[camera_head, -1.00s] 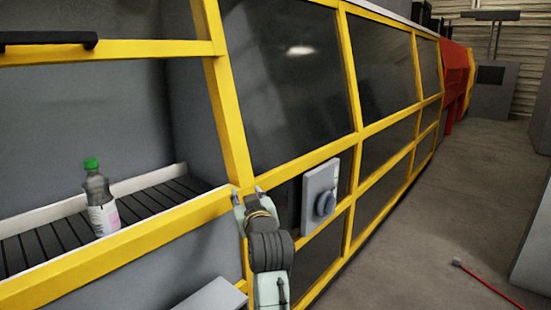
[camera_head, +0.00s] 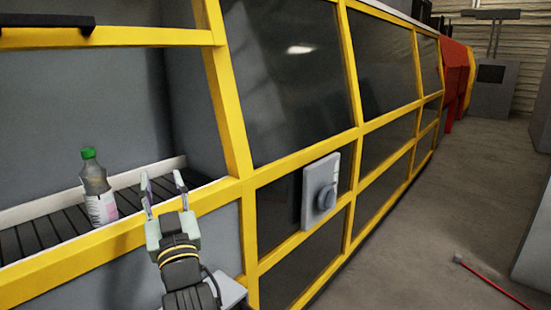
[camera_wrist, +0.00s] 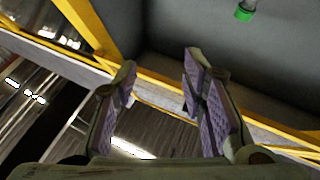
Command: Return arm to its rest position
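My gripper (camera_head: 163,190) is in front of the yellow-framed machine, near the lower rail of its open bay. Its two fingers point up and are apart, with nothing between them. In the wrist view the gripper (camera_wrist: 160,95) also shows open, with purple ridged pads and an empty gap. A bottle with a green cap (camera_head: 97,188) stands upright on the dark slatted conveyor inside the bay, to the left of my gripper and apart from it. Its green cap (camera_wrist: 244,14) shows at the top of the wrist view.
The yellow rail (camera_head: 120,236) runs along the front of the bay. A grey control box with a round knob (camera_head: 320,192) sits on the machine to the right of my gripper. Grey floor (camera_head: 420,230) lies open at the right, with a red rod (camera_head: 490,281) on it.

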